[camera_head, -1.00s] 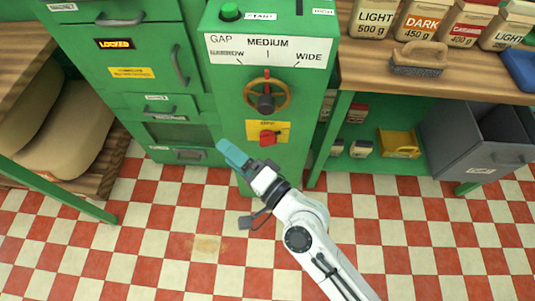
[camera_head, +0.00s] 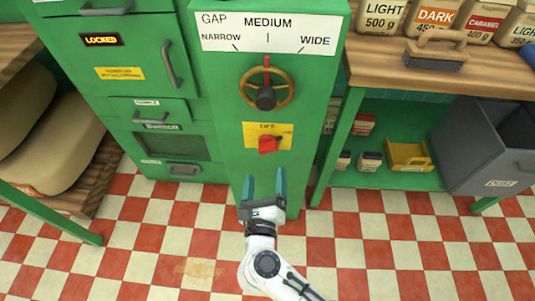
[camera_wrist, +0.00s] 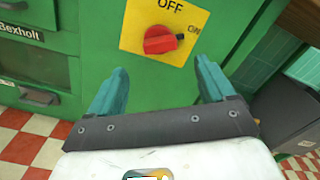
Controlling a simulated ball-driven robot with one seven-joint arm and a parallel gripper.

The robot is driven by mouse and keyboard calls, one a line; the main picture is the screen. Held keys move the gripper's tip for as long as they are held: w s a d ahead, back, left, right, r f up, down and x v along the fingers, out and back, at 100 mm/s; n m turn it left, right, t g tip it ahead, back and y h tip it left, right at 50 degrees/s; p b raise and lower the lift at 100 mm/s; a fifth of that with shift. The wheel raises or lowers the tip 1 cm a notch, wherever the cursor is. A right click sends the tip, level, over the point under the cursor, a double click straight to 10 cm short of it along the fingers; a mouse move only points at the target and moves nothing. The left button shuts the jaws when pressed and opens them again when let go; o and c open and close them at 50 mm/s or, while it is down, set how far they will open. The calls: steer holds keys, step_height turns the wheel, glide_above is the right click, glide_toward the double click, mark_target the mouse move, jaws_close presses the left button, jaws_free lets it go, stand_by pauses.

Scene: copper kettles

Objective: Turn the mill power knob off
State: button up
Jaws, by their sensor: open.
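The red mill power knob (camera_head: 268,145) sits on a yellow plate (camera_head: 286,130) low on the front of the green mill (camera_head: 230,120). In the wrist view the knob (camera_wrist: 160,40) has OFF printed above it and ON at its upper right. Its narrow end points right, toward the ON side. My gripper (camera_head: 265,176) is open and empty, just below the plate in the head view. In the wrist view its teal fingers (camera_wrist: 160,68) stand apart, left and right below the knob, not touching it.
A brass handwheel (camera_head: 267,90) is above the knob, under the gap scale (camera_head: 268,35). Green drawers with handles (camera_head: 170,65) are to the left. A shelf with a yellow scoop-like bin (camera_head: 408,156) and a grey bin (camera_head: 485,150) are right. The checkered floor is clear.

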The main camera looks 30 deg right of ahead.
mark_target(268, 152)
steer(key=b+x, duration=0.1)
steer(key=x, duration=0.7)
steer(key=shift+w+d, duration=0.15)
steer(key=shift+w, duration=0.05)
steer(key=shift+c, duration=0.2)
steer(key=c, duration=1)
